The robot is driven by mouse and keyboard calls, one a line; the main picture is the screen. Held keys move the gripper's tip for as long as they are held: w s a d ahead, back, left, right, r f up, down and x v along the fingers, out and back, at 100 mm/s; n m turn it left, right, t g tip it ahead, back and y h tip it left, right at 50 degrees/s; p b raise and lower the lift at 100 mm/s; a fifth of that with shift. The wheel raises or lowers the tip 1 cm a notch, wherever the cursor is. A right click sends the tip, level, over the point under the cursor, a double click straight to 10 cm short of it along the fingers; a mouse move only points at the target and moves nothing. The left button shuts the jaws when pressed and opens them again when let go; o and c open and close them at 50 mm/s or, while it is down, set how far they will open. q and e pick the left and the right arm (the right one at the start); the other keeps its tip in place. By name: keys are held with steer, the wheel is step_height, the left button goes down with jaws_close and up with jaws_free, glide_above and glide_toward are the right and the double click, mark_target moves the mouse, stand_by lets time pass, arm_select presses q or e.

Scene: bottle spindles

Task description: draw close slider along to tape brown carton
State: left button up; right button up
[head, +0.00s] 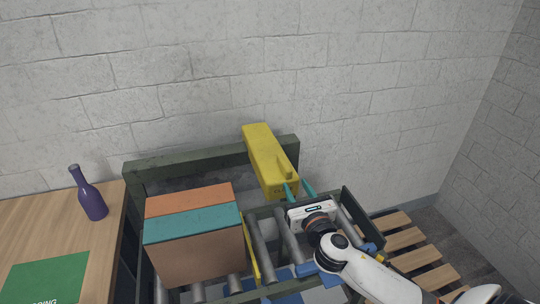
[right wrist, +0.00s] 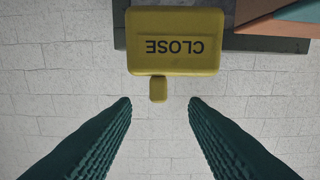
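The yellow close slider (head: 266,158) sits on the dark green frame behind the rollers. In the right wrist view its face (right wrist: 175,42) reads CLOSE upside down, with a small yellow knob (right wrist: 158,90) projecting from it. My right gripper (head: 298,187) is open and empty, its teal fingers pointing at the slider. In the right wrist view the gripper (right wrist: 160,103) has its fingertips just short of the knob, one to each side. The brown carton (head: 198,256) stands on the rollers left of the slider, with a teal strip (head: 192,222) across its top. My left gripper is out of view.
The dark green frame (head: 205,157) runs behind the carton. Bare rollers (head: 290,235) lie right of the carton. A wooden table (head: 50,220) at left holds a purple bottle (head: 90,198) and a green mat (head: 45,278). A wooden pallet (head: 405,238) lies at right.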

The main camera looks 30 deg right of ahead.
mark_target(284, 164)
steer(key=shift+w+d+r, duration=0.15)
steer(key=shift+w+d, duration=0.05)
steer(key=shift+w, duration=0.2)
steer(key=x, duration=0.3)
steer(key=shift+r+p, duration=0.1)
steer(key=shift+p, duration=0.3)
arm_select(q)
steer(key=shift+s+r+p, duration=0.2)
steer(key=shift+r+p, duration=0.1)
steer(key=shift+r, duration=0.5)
arm_select(e)
steer(key=x, duration=0.7)
steer(key=shift+w+a+f, duration=0.1)
steer(key=shift+f, duration=0.2)
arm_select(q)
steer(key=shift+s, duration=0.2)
arm_select(e)
jaws_close()
